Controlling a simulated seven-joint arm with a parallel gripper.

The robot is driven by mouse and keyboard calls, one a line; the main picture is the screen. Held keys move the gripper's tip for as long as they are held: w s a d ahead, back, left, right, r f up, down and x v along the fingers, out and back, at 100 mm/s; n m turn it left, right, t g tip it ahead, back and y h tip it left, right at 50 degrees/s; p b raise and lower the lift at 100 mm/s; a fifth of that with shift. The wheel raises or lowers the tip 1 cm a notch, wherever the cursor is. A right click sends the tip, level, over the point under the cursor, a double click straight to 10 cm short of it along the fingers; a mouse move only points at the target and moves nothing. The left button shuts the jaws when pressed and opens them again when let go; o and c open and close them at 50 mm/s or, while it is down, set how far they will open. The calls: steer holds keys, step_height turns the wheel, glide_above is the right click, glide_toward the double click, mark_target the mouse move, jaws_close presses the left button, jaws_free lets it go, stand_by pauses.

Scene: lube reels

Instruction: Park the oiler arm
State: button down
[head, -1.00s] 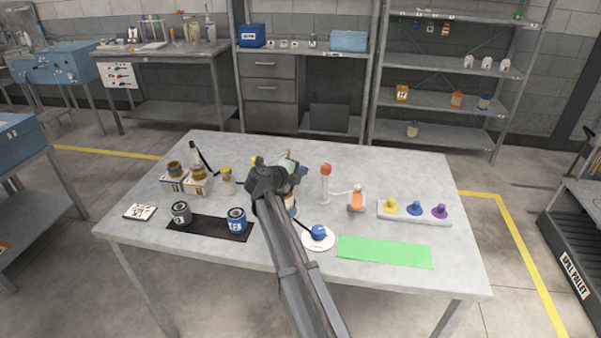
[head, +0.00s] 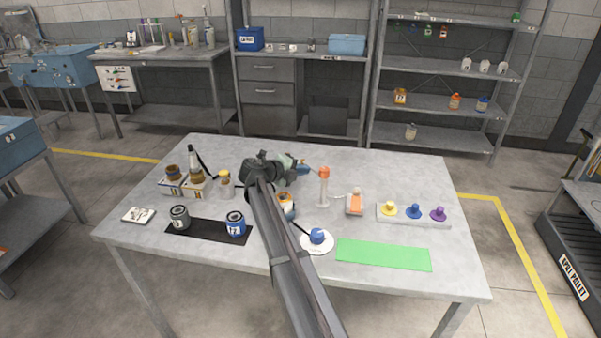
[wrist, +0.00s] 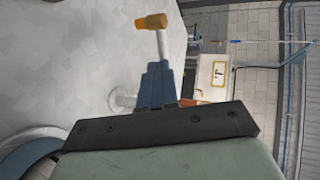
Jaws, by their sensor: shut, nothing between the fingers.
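My gripper (head: 304,169) is over the middle of the table, its blue fingers pointing right, shut and empty. In the head view a pale post with an orange cap (head: 324,173) stands just right of the fingertips. In the wrist view the shut fingers (wrist: 158,68) have a white rod with an amber crosspiece (wrist: 152,22) beyond their tips. A clear round base (wrist: 122,99) and an orange part (wrist: 190,102) show on either side of the fingers. I cannot tell for certain which piece is the oiler arm, or whether the fingers touch the rod.
An orange-and-white block (head: 354,204) is right of the post, and a tray (head: 420,221) holds yellow, blue and purple knobs. A green mat (head: 385,255), a white dish (head: 316,248) and a black mat (head: 190,232) with two cans lie in front. My arm partly hides a jar (head: 287,207).

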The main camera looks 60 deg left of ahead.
steer(key=shift+w+a, duration=0.25)
steer(key=shift+w, duration=0.3)
stand_by(0.4)
steer(key=a+v, duration=0.2)
steer(key=v, duration=0.7)
steer(key=shift+s+r, duration=0.25)
steer(key=shift+s, duration=0.15)
steer(key=shift+a, duration=0.1)
